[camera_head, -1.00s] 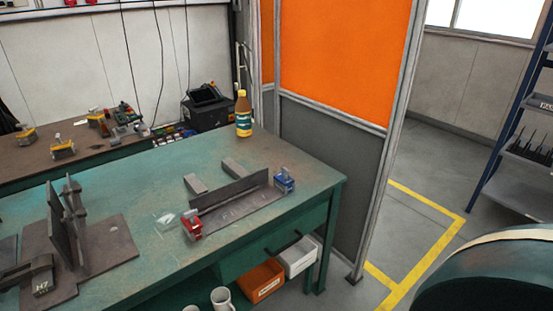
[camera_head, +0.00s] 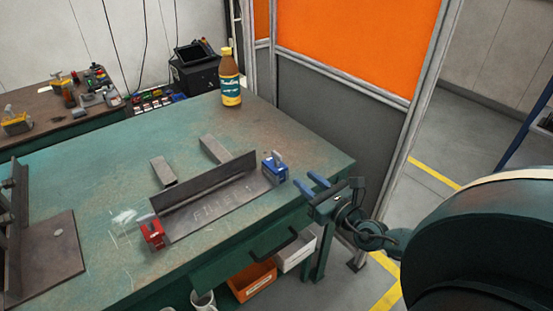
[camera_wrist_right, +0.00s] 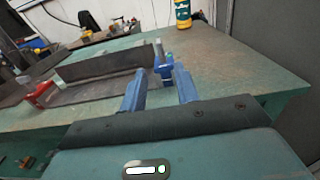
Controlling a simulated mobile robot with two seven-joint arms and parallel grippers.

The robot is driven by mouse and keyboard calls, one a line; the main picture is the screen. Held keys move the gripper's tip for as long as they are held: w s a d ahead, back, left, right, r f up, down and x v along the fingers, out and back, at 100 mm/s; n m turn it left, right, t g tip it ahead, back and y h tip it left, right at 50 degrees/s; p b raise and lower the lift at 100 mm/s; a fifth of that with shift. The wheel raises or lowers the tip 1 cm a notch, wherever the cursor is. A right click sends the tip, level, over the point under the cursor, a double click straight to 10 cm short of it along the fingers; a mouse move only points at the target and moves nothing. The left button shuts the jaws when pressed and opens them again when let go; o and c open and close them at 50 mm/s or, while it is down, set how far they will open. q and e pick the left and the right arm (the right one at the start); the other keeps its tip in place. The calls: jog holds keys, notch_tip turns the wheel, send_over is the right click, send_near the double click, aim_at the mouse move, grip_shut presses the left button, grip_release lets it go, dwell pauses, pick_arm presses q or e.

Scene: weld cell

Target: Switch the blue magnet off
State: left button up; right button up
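The blue magnet (camera_head: 274,168) stands at the right end of the upright steel plate (camera_head: 205,181) on the green table, with a grey lever on top. In the right wrist view the blue magnet (camera_wrist_right: 163,74) shows just beyond my fingertips, partly hidden by them. My right gripper (camera_head: 316,184) is open and empty, right of the magnet near the table's right edge and apart from it. Its two blue fingers (camera_wrist_right: 159,84) point toward the magnet in the wrist view. A red magnet (camera_head: 152,233) sits at the plate's other end. My left gripper is out of view.
Two steel blocks (camera_head: 163,171) lie behind the plate. A brown bottle (camera_head: 230,80) stands at the table's back corner. A dark fixture (camera_head: 50,245) is at the left. An orange screen (camera_head: 350,40) rises behind the table. The table between magnet and bottle is clear.

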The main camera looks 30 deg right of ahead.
aim_at(281, 159)
jog(key=w, duration=0.8)
jog(key=w+a, duration=0.1)
jog(key=w, duration=0.4)
jog(key=shift+r, duration=0.1)
grip_shut()
